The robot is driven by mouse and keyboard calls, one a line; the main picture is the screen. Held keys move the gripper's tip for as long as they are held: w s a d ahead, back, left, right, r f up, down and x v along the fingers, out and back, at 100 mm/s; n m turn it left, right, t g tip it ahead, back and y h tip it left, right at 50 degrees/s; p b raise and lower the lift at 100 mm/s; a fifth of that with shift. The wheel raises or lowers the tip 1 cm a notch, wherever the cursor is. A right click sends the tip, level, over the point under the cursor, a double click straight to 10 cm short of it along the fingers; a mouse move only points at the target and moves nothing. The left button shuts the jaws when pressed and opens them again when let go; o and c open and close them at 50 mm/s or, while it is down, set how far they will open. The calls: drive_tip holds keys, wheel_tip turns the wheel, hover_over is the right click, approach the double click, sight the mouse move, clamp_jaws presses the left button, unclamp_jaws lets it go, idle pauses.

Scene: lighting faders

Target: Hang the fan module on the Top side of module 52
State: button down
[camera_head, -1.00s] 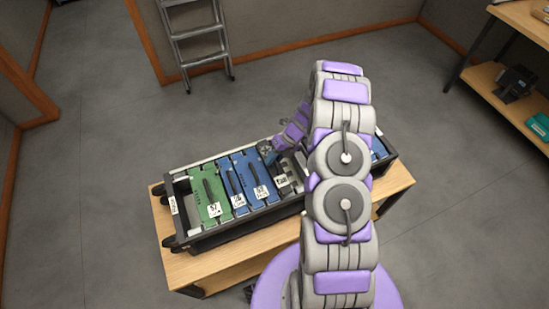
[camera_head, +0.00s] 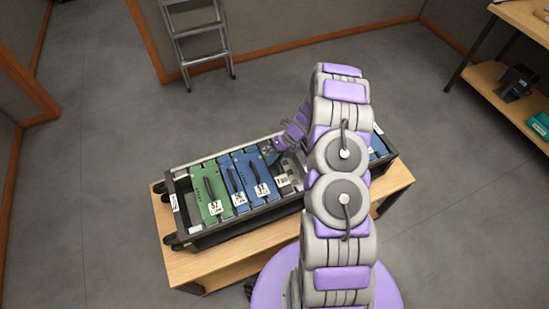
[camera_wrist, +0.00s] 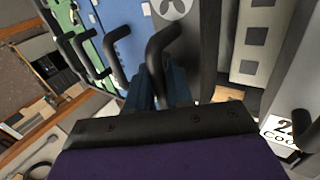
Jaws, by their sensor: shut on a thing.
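In the wrist view, my gripper (camera_wrist: 158,88) is shut on the black handle (camera_wrist: 160,45) of the grey fan module (camera_wrist: 175,10), whose face bears a fan symbol at the top edge. In the head view, my gripper (camera_head: 275,152) is over the rack's far side, right of the blue modules, and my arm covers much of the area. Two blue modules (camera_head: 231,185) (camera_head: 252,178) and a green module (camera_head: 205,188) stand side by side in the rack (camera_head: 240,217). Their white number labels are too small to read surely, so I cannot tell which is module 52.
The black-framed rack sits on a wooden table (camera_head: 205,265). Another blue module (camera_head: 377,146) shows right of my arm. A white label (camera_wrist: 280,130) reading partly "COO" is at lower right in the wrist view. A ladder (camera_head: 196,40) and shelves (camera_head: 490,80) stand apart.

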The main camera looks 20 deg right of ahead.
drive_tip(key=shift+s+f, duration=0.25)
drive_tip(key=shift+f, duration=0.25)
drive_tip(key=shift+s+a+f, duration=0.1)
drive_tip(key=shift+s+f, duration=0.15)
drive_tip(key=shift+f, duration=0.1)
drive_tip(key=c, duration=1)
unclamp_jaws()
drive_tip(key=shift+s, duration=0.15)
drive_tip(key=shift+c, duration=0.2)
drive_tip(key=shift+o, duration=0.5)
drive_tip(key=shift+r, duration=0.2)
drive_tip(key=a+r+p+v, duration=0.2)
drive_tip(key=p+v, duration=0.7)
drive_tip(key=v, duration=1.5)
drive_tip(key=shift+w+a, duration=0.6)
drive_tip(key=shift+w, duration=0.05)
